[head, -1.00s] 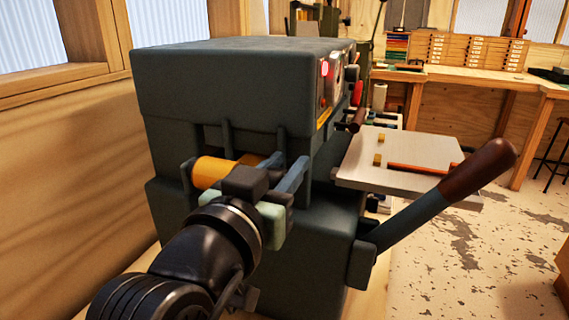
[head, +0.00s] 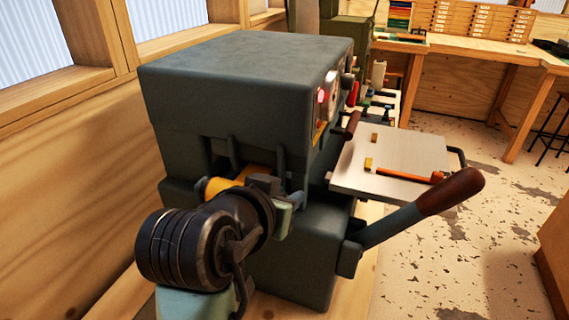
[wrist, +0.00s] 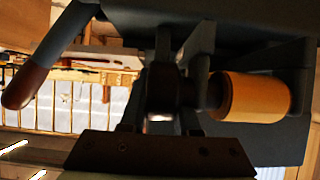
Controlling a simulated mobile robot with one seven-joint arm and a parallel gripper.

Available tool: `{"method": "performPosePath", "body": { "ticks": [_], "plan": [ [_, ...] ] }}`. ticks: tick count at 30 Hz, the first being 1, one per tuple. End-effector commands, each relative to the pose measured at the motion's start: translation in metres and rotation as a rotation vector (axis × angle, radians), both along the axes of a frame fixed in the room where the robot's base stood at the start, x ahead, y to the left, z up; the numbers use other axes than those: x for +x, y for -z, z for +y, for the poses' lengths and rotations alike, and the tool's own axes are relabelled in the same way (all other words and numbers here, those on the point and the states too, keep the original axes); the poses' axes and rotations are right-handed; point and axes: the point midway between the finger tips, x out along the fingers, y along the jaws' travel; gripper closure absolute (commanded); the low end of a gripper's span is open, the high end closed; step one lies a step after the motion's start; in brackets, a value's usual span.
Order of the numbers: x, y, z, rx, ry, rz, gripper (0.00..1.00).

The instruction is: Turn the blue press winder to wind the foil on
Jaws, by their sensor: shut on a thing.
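The dark blue-grey press (head: 240,80) fills the middle of the head view. A gold foil roll (head: 222,185) sits on its near side, partly hidden by my wrist. In the wrist view the gold roll (wrist: 255,97) lies on its side, right of the dark winder (wrist: 165,90). My gripper (head: 280,190) is at the end of the roll's shaft. It is shut on the winder, which it mostly hides in the head view. In the wrist view the gripper (wrist: 160,125) comes up from the bottom edge, around the winder.
A lever (head: 400,222) with a brown grip sticks out to the right of my gripper. A pale plate (head: 365,190) juts from the press above it. A wooden wall (head: 75,175) is close on the left. Workbenches (head: 475,65) stand at the back, with open floor before them.

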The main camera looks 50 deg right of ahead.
Motion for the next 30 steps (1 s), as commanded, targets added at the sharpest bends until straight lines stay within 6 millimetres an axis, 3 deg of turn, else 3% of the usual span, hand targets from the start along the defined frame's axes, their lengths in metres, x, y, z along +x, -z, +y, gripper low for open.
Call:
{"method": "performPosePath", "body": {
  "ticks": [14, 15, 19, 30],
  "plan": [
    [-0.0001, 0.0015, 0.0002, 0.015, 0.000, 0.008, 1.00],
    [-0.0001, 0.0015, 0.0002, 0.015, 0.000, 0.008, 0.63],
    [-0.0001, 0.0013, 0.0002, 0.014, 0.000, 0.007, 0.40],
    [-0.0012, -0.0022, 0.0041, 0.013, -0.001, 0.005, 0.40]
  ]
}}
